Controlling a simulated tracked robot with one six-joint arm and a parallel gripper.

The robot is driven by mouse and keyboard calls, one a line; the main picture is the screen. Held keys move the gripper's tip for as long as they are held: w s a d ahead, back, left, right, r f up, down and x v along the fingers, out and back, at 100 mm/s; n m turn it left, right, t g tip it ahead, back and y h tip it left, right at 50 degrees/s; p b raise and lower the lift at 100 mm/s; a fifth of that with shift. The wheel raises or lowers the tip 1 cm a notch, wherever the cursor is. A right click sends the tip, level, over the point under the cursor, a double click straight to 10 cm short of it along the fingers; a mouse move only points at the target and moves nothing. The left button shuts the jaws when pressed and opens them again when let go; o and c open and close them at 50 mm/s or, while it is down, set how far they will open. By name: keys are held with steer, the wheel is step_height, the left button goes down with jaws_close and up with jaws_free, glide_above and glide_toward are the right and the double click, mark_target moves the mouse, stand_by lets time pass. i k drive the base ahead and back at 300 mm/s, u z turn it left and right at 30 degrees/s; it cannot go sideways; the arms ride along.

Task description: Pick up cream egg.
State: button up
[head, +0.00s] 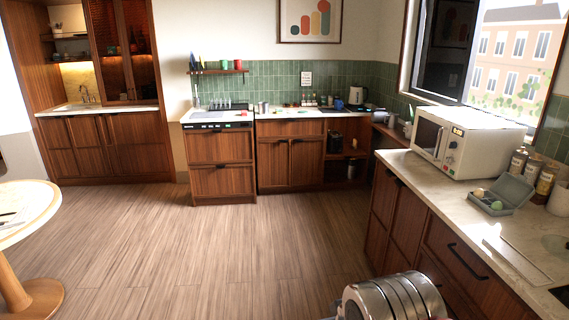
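A small open grey-green box (489,210) sits on the right-hand counter with its lid raised. In it are a small cream rounded thing (479,193), which looks like the cream egg, and a pale green rounded thing (496,205). Both are too small to make out well. A metal part of my arm shows at the bottom edge, in front of the counter and well short of the box. My gripper's fingers are not in view.
The counter (440,200) also bears a white microwave (468,139) behind the box, several canisters (545,179) at its right and a flat pale board (515,258) in front. The wooden floor (240,245) is clear. A round table (35,205) stands at left.

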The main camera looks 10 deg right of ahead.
mark_target(478, 193)
steer(key=u, duration=0.05)
steer(key=i, duration=1.45)
steer(key=z, duration=0.35)
steer(key=i, duration=0.7)
steer(key=z, duration=0.7)
steer(key=i, duration=0.6)
steer(key=z, duration=0.75)
steer(key=i, duration=0.55)
steer(key=z, duration=0.3)
